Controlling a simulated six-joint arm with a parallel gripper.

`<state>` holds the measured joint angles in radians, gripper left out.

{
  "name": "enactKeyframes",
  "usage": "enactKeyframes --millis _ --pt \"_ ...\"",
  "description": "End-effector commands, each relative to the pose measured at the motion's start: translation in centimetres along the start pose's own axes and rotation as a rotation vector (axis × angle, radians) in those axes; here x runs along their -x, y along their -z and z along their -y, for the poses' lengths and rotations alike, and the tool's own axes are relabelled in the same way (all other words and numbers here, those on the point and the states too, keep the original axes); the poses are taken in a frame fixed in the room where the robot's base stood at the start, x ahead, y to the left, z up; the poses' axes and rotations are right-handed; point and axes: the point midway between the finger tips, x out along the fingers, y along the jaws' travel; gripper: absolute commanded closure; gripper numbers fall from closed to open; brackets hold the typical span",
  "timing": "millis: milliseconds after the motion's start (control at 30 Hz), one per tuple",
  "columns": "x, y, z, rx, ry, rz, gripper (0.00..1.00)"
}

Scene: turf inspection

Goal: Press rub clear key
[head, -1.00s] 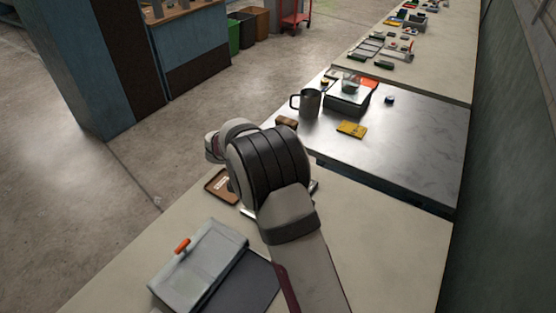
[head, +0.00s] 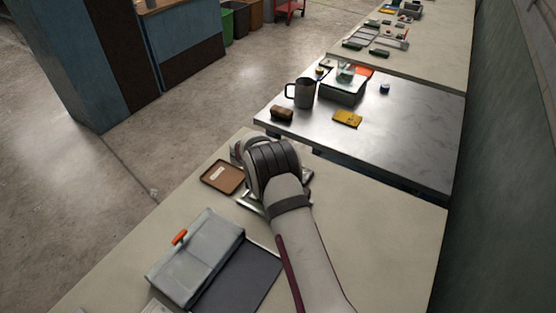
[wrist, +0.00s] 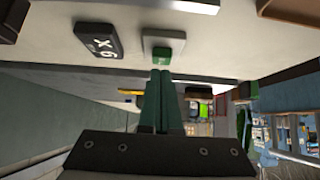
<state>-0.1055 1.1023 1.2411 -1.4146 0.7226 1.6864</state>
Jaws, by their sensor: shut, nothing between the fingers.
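In the wrist view, a small green key (wrist: 162,56) with a faint pale mark sits on a pale square base (wrist: 164,39). My gripper (wrist: 160,74) is shut and empty, its two green fingers together. Its tips lie just below the green key in the picture; whether they touch it I cannot tell. A dark block with white characters (wrist: 97,41) is left of the key. In the head view my arm hides the gripper and most of a silver-edged item (head: 251,203) under it.
A brown tray (head: 222,177) lies left of my arm. A grey case with an orange handle (head: 197,257) and a dark mat (head: 240,279) are nearer. A metal table (head: 400,140) beyond holds a mug (head: 304,94) and a yellow item (head: 347,118). The bench right of my arm is clear.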

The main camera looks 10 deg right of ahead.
Motion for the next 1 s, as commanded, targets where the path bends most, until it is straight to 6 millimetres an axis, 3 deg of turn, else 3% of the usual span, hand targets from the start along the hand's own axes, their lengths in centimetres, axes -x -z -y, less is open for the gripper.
enactKeyframes --millis 467,700,1000 --pt "-0.7 -0.7 0.0 -0.001 0.0 0.0 1.0" --pt "-2.1 -2.2 -0.1 0.0 -0.002 0.002 1.0" --pt "-2.1 -2.4 -0.3 0.001 -0.008 0.008 1.0"
